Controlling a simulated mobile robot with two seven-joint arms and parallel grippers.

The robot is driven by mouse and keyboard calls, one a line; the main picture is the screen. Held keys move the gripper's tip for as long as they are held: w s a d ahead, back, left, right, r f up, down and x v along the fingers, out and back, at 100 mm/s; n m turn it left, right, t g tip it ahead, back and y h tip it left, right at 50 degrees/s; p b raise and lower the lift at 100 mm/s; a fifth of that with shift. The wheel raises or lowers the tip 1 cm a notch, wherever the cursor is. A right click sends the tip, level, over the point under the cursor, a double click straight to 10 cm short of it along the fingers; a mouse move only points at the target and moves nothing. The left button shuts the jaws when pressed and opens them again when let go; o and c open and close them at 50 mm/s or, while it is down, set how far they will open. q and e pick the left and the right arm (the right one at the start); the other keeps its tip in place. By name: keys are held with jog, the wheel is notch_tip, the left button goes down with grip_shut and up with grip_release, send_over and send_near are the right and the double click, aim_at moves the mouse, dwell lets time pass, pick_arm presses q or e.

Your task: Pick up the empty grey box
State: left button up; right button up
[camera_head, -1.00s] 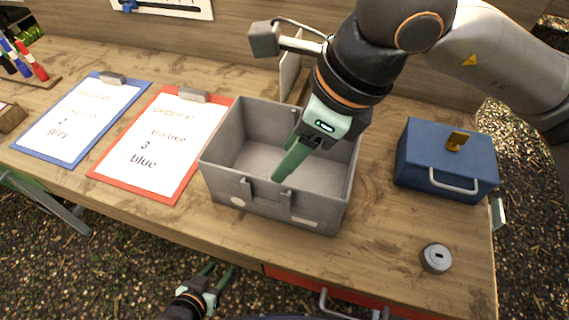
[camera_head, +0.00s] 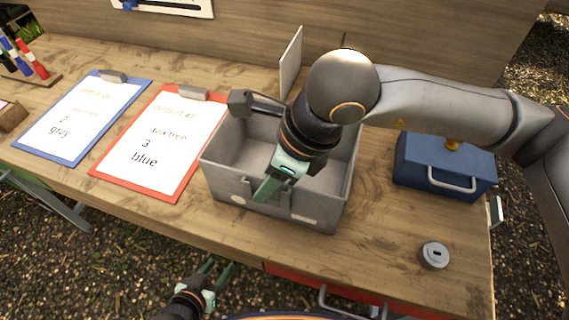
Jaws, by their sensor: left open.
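The grey box (camera_head: 320,208) stands open-topped on the wooden table, in the middle of the view. The part of its inside that shows is empty. My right gripper (camera_head: 266,189) points down at its front wall, by the rim near a latch. Its green fingers overlap the front wall, and I cannot tell whether they touch it or how far apart they are. My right arm hides part of the box's back and inside. My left gripper (camera_head: 217,270) is low, in front of the table's edge, open and empty, apart from the box.
A blue box (camera_head: 420,177) with a handle stands at the right, partly behind my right arm. A grey round piece (camera_head: 434,256) lies in front of it. Red (camera_head: 112,172) and blue (camera_head: 67,157) clipboards lie left of the grey box. A thin upright panel (camera_head: 291,62) stands behind it.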

grip_shut()
dwell(1.2)
